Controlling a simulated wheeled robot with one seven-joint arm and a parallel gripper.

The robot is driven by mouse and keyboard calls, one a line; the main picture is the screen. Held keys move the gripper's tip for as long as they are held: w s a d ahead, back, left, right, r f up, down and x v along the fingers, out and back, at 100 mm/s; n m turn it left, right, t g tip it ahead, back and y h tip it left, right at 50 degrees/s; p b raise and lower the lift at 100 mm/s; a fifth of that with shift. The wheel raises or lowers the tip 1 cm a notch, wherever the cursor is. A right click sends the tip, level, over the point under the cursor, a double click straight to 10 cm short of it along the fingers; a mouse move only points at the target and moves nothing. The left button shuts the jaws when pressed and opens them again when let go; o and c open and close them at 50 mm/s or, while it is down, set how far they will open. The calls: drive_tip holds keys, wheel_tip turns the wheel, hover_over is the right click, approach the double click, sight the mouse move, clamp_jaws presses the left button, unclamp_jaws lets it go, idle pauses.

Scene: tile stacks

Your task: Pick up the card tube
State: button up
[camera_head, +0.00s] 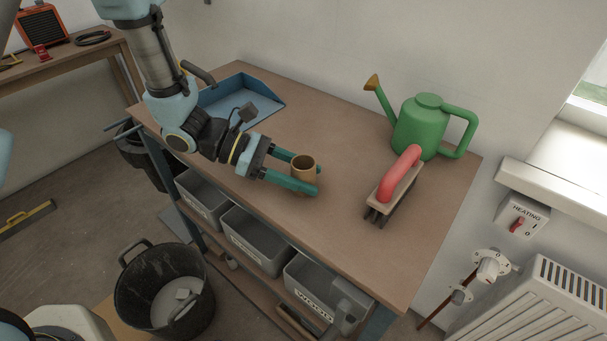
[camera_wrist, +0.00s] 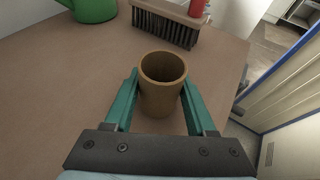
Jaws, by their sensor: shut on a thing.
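The card tube (camera_head: 303,178) is a short, brown, hollow cylinder. It stands upright at the workbench, between the teal fingers of my gripper (camera_head: 304,181). In the wrist view the tube (camera_wrist: 162,88) is seen from above with its open top towards me. My gripper (camera_wrist: 159,92) is shut on it, one finger against each side. I cannot tell whether the tube's base touches the bench top.
The workbench (camera_head: 345,245) also holds a blue tray (camera_head: 262,97), a green watering can (camera_head: 420,125) and a red-handled brush (camera_head: 397,182). The brush (camera_wrist: 165,24) is beyond the tube. Grey bins (camera_head: 258,240) sit below. Bare bench lies around the tube.

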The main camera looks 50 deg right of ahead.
drive_tip(key=c, duration=0.4)
drive_tip(key=shift+r, duration=0.1)
